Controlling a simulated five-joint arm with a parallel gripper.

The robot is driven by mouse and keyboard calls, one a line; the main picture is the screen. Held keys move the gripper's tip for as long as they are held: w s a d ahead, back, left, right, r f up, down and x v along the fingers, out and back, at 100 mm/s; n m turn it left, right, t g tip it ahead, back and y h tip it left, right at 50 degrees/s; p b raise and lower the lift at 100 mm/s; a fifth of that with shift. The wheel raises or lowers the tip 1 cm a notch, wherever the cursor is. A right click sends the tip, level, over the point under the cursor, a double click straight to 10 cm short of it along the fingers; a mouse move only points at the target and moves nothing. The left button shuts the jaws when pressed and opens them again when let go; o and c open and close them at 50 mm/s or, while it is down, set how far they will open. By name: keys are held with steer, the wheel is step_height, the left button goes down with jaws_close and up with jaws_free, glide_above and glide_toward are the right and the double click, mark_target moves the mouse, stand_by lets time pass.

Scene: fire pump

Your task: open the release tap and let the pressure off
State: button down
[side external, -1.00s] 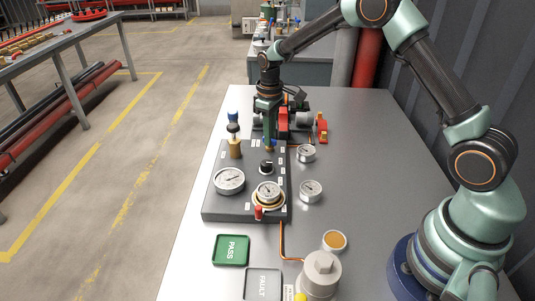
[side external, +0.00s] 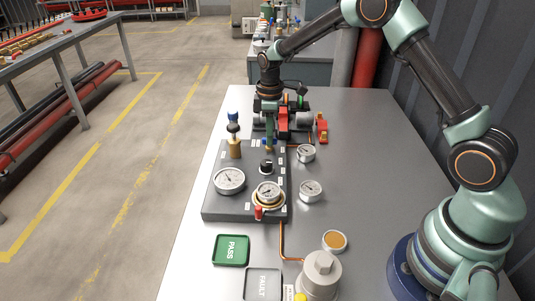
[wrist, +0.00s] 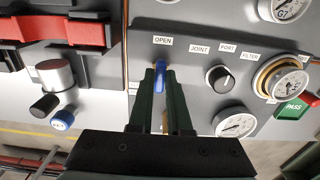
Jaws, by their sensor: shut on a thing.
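My gripper (wrist: 160,72) is shut on the blue release tap handle (wrist: 160,80) in the wrist view. The handle stands between the two fingertips, in line below an OPEN label (wrist: 162,40). In the side view my gripper (side external: 269,138) reaches down at the far end of the dark panel (side external: 215,208); only a little blue of the tap (side external: 269,145) shows there. A large white-faced gauge (side external: 229,181) and a brass-rimmed gauge (side external: 268,193) sit on the panel; their readings are too small to tell.
A black knob (side external: 267,167) sits close to the tap. Red pump parts (side external: 322,129) lie behind. Loose gauges (side external: 311,190) lie at right; green PASS (side external: 231,250) and grey FAULT (side external: 263,284) trays are in front.

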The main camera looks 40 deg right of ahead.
steer(key=shift+w+r, duration=0.1)
steer(key=c, duration=0.9)
jaws_free()
steer(key=shift+o, duration=0.2)
step_height(320, 180, up, 12)
